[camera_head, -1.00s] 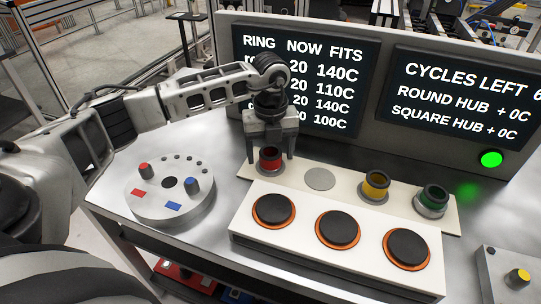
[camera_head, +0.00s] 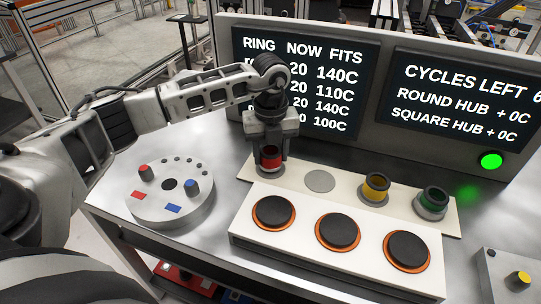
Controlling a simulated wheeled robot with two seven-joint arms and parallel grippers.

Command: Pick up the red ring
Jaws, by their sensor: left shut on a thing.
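The red ring (camera_head: 270,158) is at the left end of a cream strip behind the white box with black discs. My left gripper (camera_head: 270,158) points down over it, with its fingers closed on either side of the ring. The ring sits at or just above its grey base (camera_head: 268,173); I cannot tell whether it is clear of it. My right gripper does not show.
On the cream strip (camera_head: 348,188) are a bare grey disc (camera_head: 319,181), a yellow ring (camera_head: 376,184) and a green ring (camera_head: 433,200). The white box (camera_head: 300,252) stands in front. A round grey fixture (camera_head: 170,205) is at the left. Screens stand behind.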

